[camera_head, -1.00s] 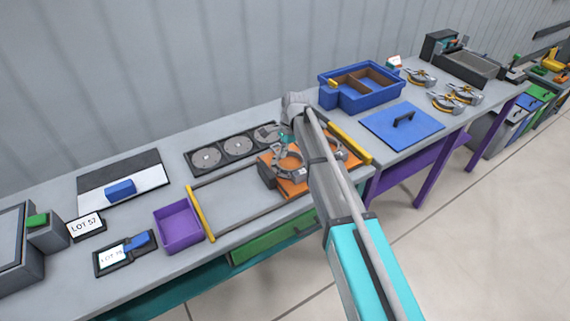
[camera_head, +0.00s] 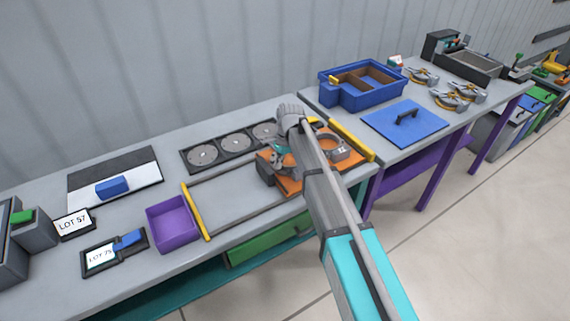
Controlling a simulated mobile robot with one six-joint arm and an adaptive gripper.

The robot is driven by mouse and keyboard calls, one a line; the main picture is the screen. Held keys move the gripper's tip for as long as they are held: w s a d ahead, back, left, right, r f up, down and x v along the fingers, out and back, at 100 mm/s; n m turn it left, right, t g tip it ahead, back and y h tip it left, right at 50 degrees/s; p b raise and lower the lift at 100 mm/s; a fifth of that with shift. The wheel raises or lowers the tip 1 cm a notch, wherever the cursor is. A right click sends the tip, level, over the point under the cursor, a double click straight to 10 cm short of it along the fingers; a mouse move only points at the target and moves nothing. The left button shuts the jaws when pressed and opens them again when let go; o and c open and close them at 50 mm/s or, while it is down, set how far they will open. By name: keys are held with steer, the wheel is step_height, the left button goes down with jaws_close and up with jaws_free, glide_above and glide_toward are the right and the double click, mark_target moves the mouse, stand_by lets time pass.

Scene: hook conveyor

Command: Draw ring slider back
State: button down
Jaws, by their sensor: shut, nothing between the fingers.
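The ring slider is an orange carriage (camera_head: 292,186) bearing grey ring-shaped fixtures (camera_head: 334,148). It sits on two rails at the right end of the track, close to the right yellow end bar (camera_head: 345,140). The left yellow end bar (camera_head: 197,211) is well apart from it. My gripper (camera_head: 279,152) is shut and empty, pointing down at the left part of the carriage, by the left ring. My wrist and arm hide part of the carriage's middle, so I cannot tell whether the fingertips touch it.
A black tray of grey discs (camera_head: 235,147) lies behind the rails. A purple bin (camera_head: 173,223) stands left of the left end bar. The track (camera_head: 232,196) between that bar and the carriage is clear. A blue divided box (camera_head: 361,97) and blue lid (camera_head: 403,124) are right.

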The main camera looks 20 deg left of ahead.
mark_target(277, 176)
steer(key=shift+b+x, duration=1.2)
steer(key=shift+x, duration=0.35)
